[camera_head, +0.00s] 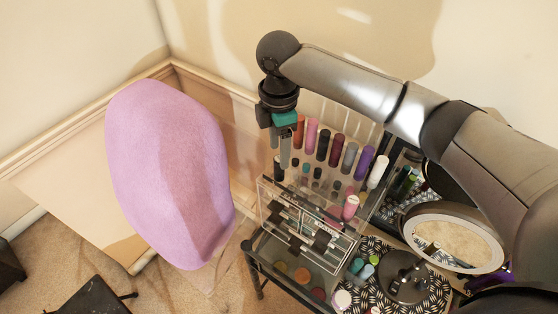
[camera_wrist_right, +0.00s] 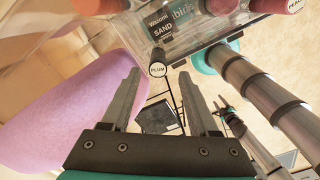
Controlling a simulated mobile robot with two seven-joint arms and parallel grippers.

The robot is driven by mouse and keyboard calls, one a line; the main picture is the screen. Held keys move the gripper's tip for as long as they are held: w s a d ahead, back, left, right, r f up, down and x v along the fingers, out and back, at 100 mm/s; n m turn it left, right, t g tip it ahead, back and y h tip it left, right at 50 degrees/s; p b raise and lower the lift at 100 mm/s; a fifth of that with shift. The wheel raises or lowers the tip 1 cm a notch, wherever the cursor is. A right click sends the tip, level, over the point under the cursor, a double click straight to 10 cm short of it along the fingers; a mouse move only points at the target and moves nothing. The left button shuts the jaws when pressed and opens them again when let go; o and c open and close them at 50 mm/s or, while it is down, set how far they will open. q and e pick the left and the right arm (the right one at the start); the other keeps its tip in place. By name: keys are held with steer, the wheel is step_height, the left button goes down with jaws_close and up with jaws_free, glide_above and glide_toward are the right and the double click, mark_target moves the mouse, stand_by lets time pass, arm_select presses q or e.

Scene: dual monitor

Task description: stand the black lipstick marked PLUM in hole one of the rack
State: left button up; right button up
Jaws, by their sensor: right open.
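The black lipstick marked PLUM (camera_wrist_right: 157,58) shows in the right wrist view, its white label end facing the camera, in line with the gap between the fingertips. In the head view a dark tube (camera_head: 278,170) at the rack's left end, just under the fingers, appears to be it. My right gripper (camera_head: 280,155) points down there, open and empty; its spread fingers also show in the wrist view (camera_wrist_right: 159,74). The clear rack (camera_head: 272,205) holds several coloured tubes. Its hole numbers cannot be read. My left gripper is out of view.
A row of taller coloured tubes (camera_head: 335,150) stands right of the gripper. A round mirror (camera_head: 455,240) stands at the right on a patterned surface. A large pink cushion-like shape (camera_head: 165,170) is at the left. Clear drawers (camera_head: 300,235) are in front.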

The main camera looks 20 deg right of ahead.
step_height(320, 180, up, 6)
steer(key=shift+w+r, duration=0.1)
